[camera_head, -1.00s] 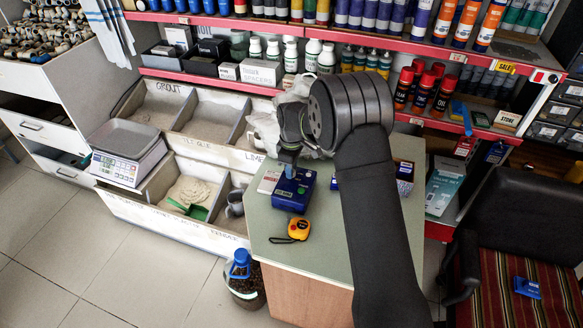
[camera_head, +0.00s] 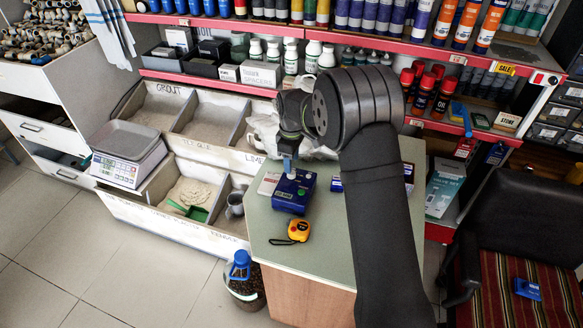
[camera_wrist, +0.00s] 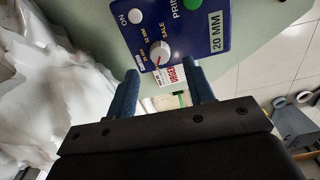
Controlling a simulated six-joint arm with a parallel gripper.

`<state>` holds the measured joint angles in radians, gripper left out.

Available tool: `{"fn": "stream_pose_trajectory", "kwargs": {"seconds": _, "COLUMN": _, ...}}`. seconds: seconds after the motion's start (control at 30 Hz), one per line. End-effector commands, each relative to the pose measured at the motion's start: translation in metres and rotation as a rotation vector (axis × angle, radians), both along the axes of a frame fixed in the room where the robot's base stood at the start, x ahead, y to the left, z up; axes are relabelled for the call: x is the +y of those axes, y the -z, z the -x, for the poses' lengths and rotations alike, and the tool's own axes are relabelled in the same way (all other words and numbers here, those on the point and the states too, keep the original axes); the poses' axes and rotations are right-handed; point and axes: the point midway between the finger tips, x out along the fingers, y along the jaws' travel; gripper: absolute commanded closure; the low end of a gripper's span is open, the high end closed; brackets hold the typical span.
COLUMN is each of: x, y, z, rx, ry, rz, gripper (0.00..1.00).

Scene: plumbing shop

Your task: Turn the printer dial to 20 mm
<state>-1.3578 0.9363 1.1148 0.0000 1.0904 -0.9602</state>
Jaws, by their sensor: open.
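The blue label printer (camera_head: 294,190) stands on the green counter top. In the wrist view the printer (camera_wrist: 178,28) shows a white dial (camera_wrist: 160,52) beside small size marks, a white ON button (camera_wrist: 135,16), a green button (camera_wrist: 193,3) and a "20 MM" label (camera_wrist: 216,32). A thin red mark shows at the dial's lower edge; I cannot read exactly which size it points to. My gripper (camera_wrist: 164,88) is open and empty, its two blue fingers apart just short of the dial, one to each side. In the head view my gripper (camera_head: 288,166) is over the printer's far part.
A yellow tape measure (camera_head: 298,230) lies in front of the printer. A white plastic bag (camera_head: 264,130) is behind it. A blue-capped jug (camera_head: 241,266) stands on the floor by the counter. The counter's front is clear.

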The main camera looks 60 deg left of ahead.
Motion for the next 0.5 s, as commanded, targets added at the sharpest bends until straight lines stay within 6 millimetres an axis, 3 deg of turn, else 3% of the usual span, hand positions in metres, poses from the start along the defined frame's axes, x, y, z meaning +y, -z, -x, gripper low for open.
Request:
{"fn": "stream_pose_trajectory", "kwargs": {"seconds": 0.03, "x": 0.001, "y": -0.015, "z": 0.0, "rx": -0.002, "ry": 0.0, "rz": -0.006, "gripper": 0.52}}
{"fn": "stream_pose_trajectory", "kwargs": {"seconds": 0.3, "x": 0.001, "y": -0.081, "z": 0.0, "rx": -0.001, "ry": 0.0, "rz": -0.005, "gripper": 0.52}}
{"fn": "stream_pose_trajectory", "kwargs": {"seconds": 0.5, "x": 0.0, "y": -0.115, "z": 0.0, "rx": 0.0, "ry": 0.0, "rz": -0.001, "gripper": 0.52}}
